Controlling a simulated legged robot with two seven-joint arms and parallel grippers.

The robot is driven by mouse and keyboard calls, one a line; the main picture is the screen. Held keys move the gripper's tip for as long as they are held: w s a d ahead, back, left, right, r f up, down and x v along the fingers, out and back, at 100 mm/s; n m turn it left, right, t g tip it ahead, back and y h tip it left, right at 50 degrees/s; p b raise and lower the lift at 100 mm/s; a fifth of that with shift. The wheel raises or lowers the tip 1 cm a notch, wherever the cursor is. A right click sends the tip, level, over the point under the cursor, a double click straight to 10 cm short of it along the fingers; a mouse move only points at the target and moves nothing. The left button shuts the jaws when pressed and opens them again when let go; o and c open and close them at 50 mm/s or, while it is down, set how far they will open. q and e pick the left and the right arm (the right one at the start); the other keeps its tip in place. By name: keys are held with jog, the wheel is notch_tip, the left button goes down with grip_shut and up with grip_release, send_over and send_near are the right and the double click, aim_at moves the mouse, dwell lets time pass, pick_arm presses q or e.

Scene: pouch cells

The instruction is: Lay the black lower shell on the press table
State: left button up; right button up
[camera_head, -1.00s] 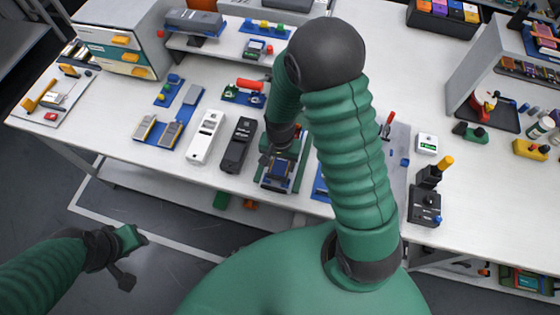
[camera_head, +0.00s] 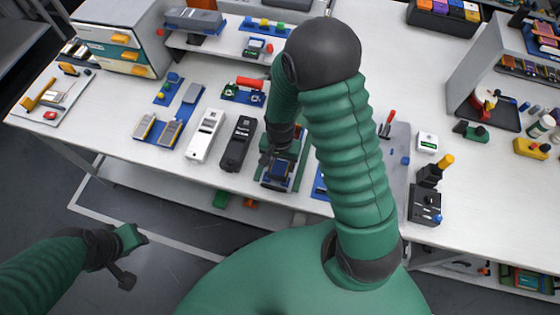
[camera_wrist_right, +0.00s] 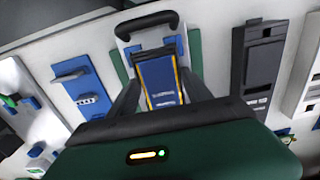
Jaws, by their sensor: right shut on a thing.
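My right gripper (camera_head: 274,154) is low over the press table (camera_wrist_right: 193,45), a green base with a grey frame and a black loop handle. Its two dark fingers show in the wrist view (camera_wrist_right: 160,95), closed along both sides of a piece. I take this piece for the black lower shell; its dark sides are hard to separate from the fingers. A blue panel with yellow edges (camera_wrist_right: 158,80) shows between the fingers. I cannot tell whether the shell touches the table. My left gripper (camera_head: 130,240) hangs apart, off the bench at lower left; its jaws are unclear.
A black handheld unit (camera_head: 238,143) and a white one (camera_head: 206,135) lie left of the press table. Blue trays with grey blocks (camera_head: 158,131) lie further left. A black box with a yellow knob (camera_head: 425,205) stands at the right. Open bench lies at the front left.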

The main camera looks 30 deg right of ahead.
jog(key=shift+f, duration=0.5)
jog(key=o, duration=1.5)
jog(key=shift+c, duration=0.2)
jog(key=shift+r, duration=0.1)
notch_tip(320, 180, up, 17)
jog(key=shift+f+p, duration=0.2)
jog(key=shift+p, duration=0.2)
